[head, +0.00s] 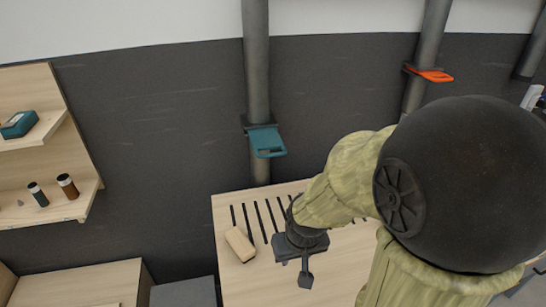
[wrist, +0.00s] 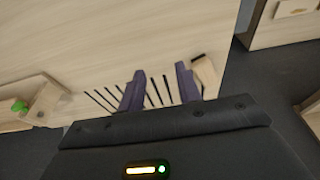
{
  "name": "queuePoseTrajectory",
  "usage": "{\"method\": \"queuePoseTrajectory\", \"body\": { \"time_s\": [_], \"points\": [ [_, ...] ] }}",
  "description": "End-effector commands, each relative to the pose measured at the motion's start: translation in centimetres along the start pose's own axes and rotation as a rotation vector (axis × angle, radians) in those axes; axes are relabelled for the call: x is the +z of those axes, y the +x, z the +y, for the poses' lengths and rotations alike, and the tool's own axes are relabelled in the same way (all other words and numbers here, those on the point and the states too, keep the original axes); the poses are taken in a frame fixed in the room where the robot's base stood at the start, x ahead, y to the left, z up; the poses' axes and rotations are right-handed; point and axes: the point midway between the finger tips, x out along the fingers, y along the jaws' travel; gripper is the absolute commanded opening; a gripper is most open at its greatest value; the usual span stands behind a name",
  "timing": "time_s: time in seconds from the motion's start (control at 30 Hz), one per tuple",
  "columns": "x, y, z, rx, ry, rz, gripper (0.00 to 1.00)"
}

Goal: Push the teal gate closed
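The teal gate (head: 267,141) is a flat plate with a slot-like handle opening. It sticks out toward the front from a dark collar on the grey vertical pipe (head: 257,70) in the head view. My gripper (head: 298,272) is in front of and below the gate, over the slotted wooden table, apart from the gate. In the wrist view my gripper (wrist: 160,70) has its two dark purple fingers spread, with only table and slots showing between them. The gate does not show in the wrist view.
The wooden table (head: 235,284) has several slots and a tan block (head: 240,243) on it. An orange gate (head: 432,75) juts from another pipe at right. A wall shelf (head: 50,130) at left holds small items. The space around the teal gate looks clear.

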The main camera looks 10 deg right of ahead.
Motion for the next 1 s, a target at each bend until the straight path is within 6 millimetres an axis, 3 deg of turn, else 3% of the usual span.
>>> {"method": "queuePoseTrajectory", "body": {
  "time_s": [0.03, 0.17, 0.63, 1.0],
  "points": [
    [-0.3, 0.3, 0.1, 0.002, 0.002, 0.006, 0.23],
    [-1.8, 1.6, 0.4, 0.004, 0.005, 0.049, 0.0],
    [-7.7, 7.9, -0.6, -0.15, 0.072, 0.296, 0.0],
    [-10.6, 9.8, -3.3, -0.426, 0.25, 0.507, 0.0]
  ]
}}
